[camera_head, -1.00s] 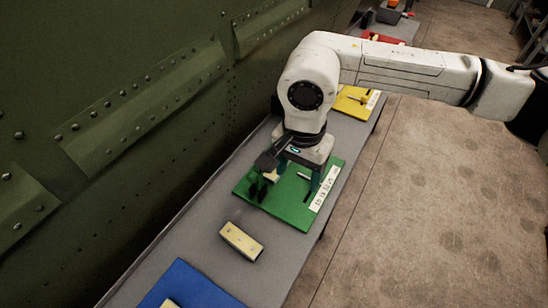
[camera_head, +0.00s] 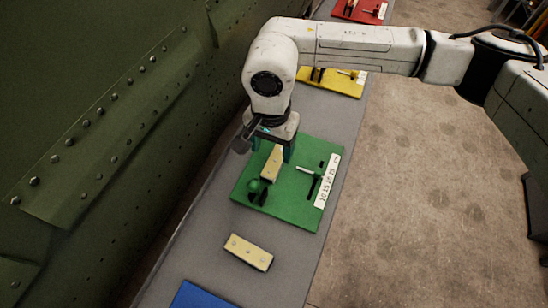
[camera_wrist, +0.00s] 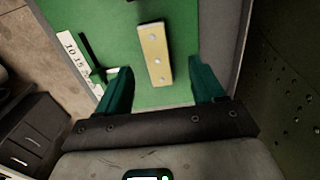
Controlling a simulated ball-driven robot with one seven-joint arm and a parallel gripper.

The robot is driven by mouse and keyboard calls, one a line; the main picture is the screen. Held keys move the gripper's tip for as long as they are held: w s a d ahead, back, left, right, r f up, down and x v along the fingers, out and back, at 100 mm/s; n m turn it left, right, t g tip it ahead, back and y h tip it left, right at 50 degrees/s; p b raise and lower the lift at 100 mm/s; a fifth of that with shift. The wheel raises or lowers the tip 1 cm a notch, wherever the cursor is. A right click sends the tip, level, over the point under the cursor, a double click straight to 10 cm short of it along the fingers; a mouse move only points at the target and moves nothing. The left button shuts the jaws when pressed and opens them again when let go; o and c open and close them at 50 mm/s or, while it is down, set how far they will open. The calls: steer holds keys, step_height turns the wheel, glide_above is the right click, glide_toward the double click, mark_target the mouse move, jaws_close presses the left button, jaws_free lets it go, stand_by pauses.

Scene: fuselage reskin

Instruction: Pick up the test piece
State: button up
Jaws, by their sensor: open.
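A cream, oblong block with dark dots, apparently the test piece (camera_head: 272,163), lies on the green board (camera_head: 300,212). In the wrist view the block (camera_wrist: 154,50) shows three pale spots along its face and lies just beyond the fingertips, roughly between their lines. My gripper (camera_head: 272,152) is open, with teal fingers pointing down at the far-left end of the green board. In the wrist view the fingers (camera_wrist: 160,78) stand apart with nothing between them. A second similar cream block (camera_head: 248,252) lies on the grey bench in front of the board.
The green board carries a number strip (camera_head: 328,180), a small metal pin (camera_head: 305,170) and dark fittings (camera_head: 256,192). A yellow board (camera_head: 335,82) and red board (camera_head: 360,10) lie farther along the bench, a blue one (camera_head: 205,296) nearer. A riveted green wall (camera_head: 90,130) stands left.

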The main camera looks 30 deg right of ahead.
mark_target(274, 163)
steer(key=shift+s+d+f+p, duration=0.1)
steer(key=shift+f+p, duration=0.3)
steer(key=shift+f, duration=1.05)
steer(key=shift+s+d+f+p, duration=0.1)
steer(key=shift+f+p, duration=0.3)
steer(key=shift+f, duration=1)
steer(key=c, duration=1.1)
steer(key=shift+r, duration=0.15)
steer(key=shift+c, duration=0.2)
